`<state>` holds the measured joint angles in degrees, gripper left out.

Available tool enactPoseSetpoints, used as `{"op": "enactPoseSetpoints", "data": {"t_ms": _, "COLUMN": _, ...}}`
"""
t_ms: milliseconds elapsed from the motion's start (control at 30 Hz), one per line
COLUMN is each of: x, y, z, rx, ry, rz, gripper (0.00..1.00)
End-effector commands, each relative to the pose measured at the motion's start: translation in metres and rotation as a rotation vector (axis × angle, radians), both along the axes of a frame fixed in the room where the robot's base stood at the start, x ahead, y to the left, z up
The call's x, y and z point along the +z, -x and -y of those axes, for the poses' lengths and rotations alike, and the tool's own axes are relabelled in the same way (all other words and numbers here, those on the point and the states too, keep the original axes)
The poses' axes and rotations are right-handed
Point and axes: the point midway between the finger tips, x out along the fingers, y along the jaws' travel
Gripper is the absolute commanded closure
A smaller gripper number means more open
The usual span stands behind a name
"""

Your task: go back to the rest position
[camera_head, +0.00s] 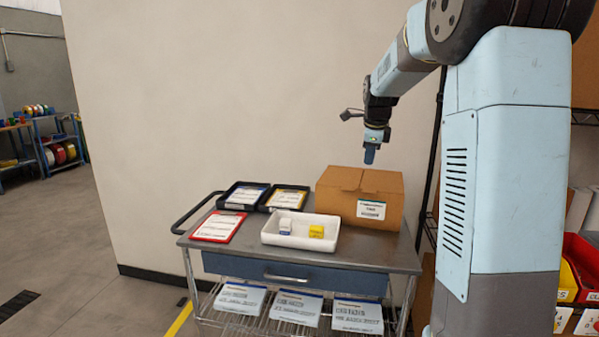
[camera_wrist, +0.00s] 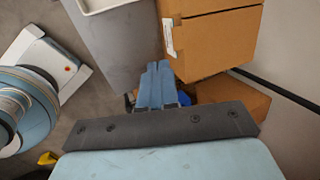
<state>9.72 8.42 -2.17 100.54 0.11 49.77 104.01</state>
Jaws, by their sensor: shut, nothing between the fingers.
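My gripper (camera_head: 369,155) hangs pointing down in the head view, above the cardboard box (camera_head: 345,196) on the right of the cart top (camera_head: 385,252). It looks apart from the box. In the wrist view the two blue fingers of my gripper (camera_wrist: 157,68) lie side by side, shut and empty. The cardboard box also shows in the wrist view (camera_wrist: 215,42), to the right of the fingers. My arm reaches in from the upper right of the head view.
A white tray (camera_head: 272,239) on the cart holds a white box and a yellow box (camera_head: 316,231). Two black trays (camera_head: 240,197) and a red-framed card (camera_head: 218,227) lie left and behind. A wall stands behind the cart. The floor at left is open.

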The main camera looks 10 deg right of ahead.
Motion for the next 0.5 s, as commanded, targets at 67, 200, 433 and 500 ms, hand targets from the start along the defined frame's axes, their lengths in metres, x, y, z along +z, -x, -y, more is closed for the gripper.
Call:
{"op": "enactPoseSetpoints", "data": {"t_ms": 67, "x": 0.004, "y": 0.007, "z": -0.004, "rx": 0.03, "ry": 0.01, "rz": 0.002, "gripper": 1.0}}
{"op": "enactPoseSetpoints", "data": {"t_ms": 200, "x": 0.017, "y": 0.036, "z": -0.019, "rx": 0.169, "ry": 0.058, "rz": 0.003, "gripper": 1.0}}
{"op": "enactPoseSetpoints", "data": {"t_ms": 433, "x": 0.036, "y": 0.107, "z": -0.051, "rx": 0.514, "ry": 0.183, "rz": 0.005, "gripper": 1.0}}
{"op": "enactPoseSetpoints", "data": {"t_ms": 500, "x": 0.039, "y": 0.13, "z": -0.06, "rx": 0.619, "ry": 0.224, "rz": 0.005, "gripper": 1.0}}
